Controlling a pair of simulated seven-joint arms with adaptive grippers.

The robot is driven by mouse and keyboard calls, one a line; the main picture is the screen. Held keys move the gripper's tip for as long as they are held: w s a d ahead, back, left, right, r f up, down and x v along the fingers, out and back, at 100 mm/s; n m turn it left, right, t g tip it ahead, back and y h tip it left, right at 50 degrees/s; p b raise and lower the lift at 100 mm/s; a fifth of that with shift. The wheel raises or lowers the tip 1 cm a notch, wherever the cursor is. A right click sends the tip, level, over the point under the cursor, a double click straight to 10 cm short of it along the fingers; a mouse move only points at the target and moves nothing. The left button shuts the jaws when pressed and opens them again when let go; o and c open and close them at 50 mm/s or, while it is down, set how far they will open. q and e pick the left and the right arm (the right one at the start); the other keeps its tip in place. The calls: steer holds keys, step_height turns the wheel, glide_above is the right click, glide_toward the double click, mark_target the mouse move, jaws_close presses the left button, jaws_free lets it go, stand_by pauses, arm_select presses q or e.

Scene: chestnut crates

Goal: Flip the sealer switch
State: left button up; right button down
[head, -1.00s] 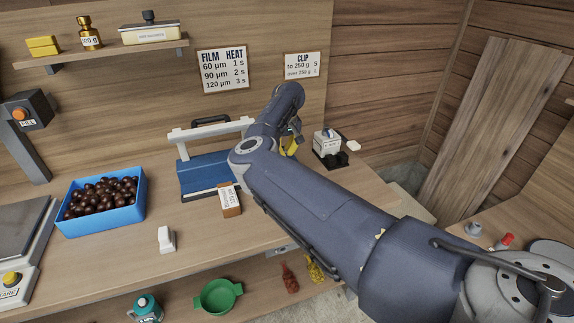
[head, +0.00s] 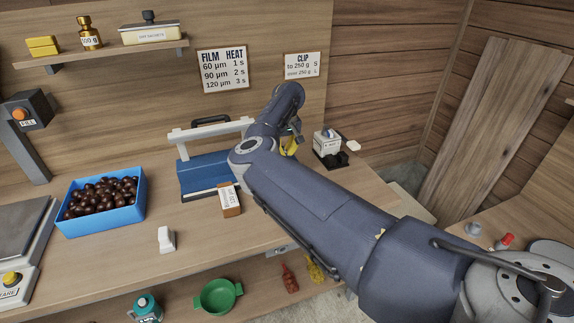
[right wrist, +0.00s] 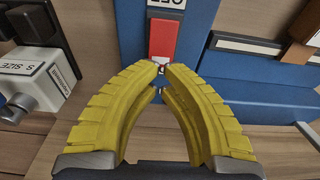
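The sealer (head: 205,172), a blue body with a white arm and dark handle, stands on the bench in the head view. In the right wrist view its blue side (right wrist: 210,75) carries a red switch (right wrist: 164,38) with a white label (right wrist: 167,4) at the top edge. My right gripper (right wrist: 160,67) has yellow fingers that come together at the tips, just below the switch in that view, with nothing seen between them. Whether the tips touch the switch I cannot tell. In the head view the right gripper (head: 290,144) is partly hidden by my arm. My left gripper is not in view.
A white S SIZE device (right wrist: 35,80) stands left of the fingers in the wrist view. The front bench is mostly clear around a white clip-like object (head: 166,240).

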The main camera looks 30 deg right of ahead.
steer(key=shift+f, duration=2.05)
stand_by(1.4)
steer(key=shift+r, duration=3.5)
